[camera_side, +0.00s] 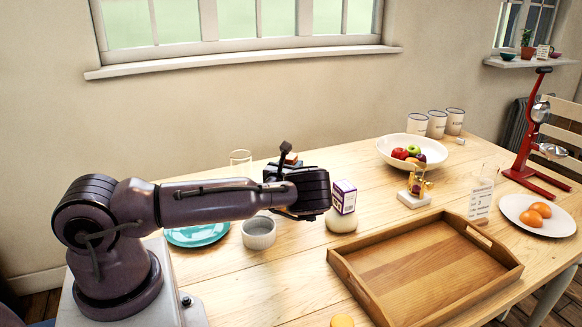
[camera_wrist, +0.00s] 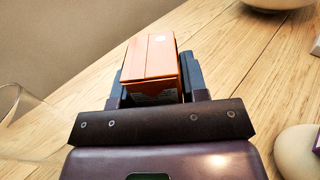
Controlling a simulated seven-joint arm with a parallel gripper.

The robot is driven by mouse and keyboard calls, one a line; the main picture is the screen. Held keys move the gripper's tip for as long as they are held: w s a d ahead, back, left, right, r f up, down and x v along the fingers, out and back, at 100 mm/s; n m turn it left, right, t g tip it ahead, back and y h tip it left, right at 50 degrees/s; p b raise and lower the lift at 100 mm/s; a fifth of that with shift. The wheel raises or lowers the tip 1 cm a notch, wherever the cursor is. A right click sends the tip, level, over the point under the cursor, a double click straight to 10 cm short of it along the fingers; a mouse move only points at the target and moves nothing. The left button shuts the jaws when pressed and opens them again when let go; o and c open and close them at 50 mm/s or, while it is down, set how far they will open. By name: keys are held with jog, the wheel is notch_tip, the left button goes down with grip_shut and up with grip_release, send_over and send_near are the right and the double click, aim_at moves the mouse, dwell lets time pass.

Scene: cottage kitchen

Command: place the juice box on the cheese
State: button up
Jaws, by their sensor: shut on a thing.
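My gripper (camera_wrist: 152,88) is shut on an orange box with a small white spot on top, which I take for the juice box (camera_wrist: 150,58). In the side view my gripper (camera_side: 284,168) hovers above the table's middle, and only a little of the box (camera_side: 291,158) shows behind it. I cannot surely identify the cheese. A pale yellow round thing (camera_side: 342,321) is cut off at the bottom edge. A cream rounded thing (camera_side: 341,219) sits right of my gripper, beside or under a purple and white carton (camera_side: 344,196); it also shows in the wrist view (camera_wrist: 298,150).
A wooden tray (camera_side: 435,311) lies front right. A white ramekin (camera_side: 258,234), teal plate (camera_side: 198,236) and clear glass (camera_side: 240,160) are near my arm. A fruit bowl (camera_side: 394,155), gold figurine (camera_side: 417,184) and red stand (camera_side: 528,145) stand further right. Bare wood shows beyond the box.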

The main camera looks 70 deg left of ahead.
jog(key=o, duration=1)
jog(key=shift+f, duration=0.1)
jog(key=shift+o, duration=0.2)
jog(key=v, duration=1.2)
jog(key=shift+r, duration=0.2)
